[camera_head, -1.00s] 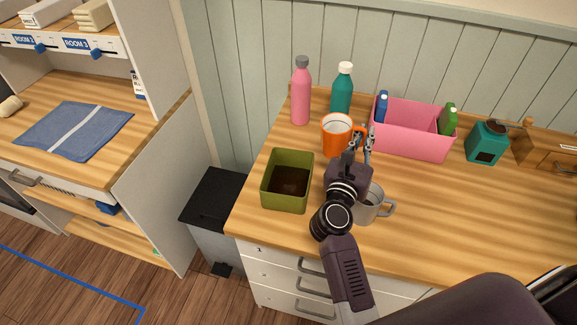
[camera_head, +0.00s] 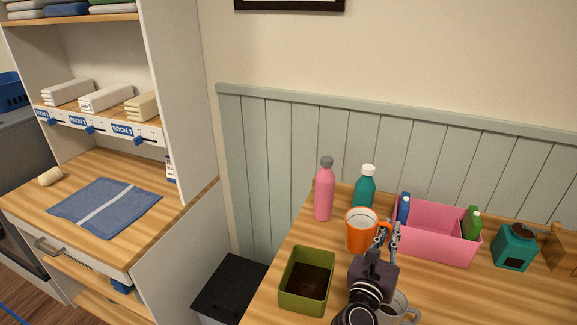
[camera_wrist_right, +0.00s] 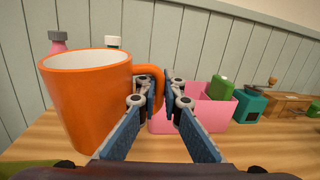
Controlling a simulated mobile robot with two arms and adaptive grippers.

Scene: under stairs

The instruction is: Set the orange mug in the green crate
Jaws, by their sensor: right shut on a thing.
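The orange mug (camera_head: 361,232) is upright near the back of the wooden counter, in front of two bottles. My right gripper (camera_head: 392,238) is shut on its handle, at the mug's right side. In the right wrist view, the mug (camera_wrist_right: 88,105) fills the left, with its handle between the fingertips of the gripper (camera_wrist_right: 159,98). I cannot tell whether its base touches the counter. The green crate (camera_head: 290,299) stands in front of the mug and to its left, with a dark inside and nothing seen in it. My left gripper is not in view.
A pink bottle (camera_head: 324,194) and a teal bottle (camera_head: 364,188) stand behind the mug. A pink bin (camera_head: 432,241) and a teal grinder (camera_head: 514,248) are to the right. A grey mug (camera_head: 398,309) is partly hidden by my right gripper. A black-lidded bin (camera_head: 228,290) stands left of the counter.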

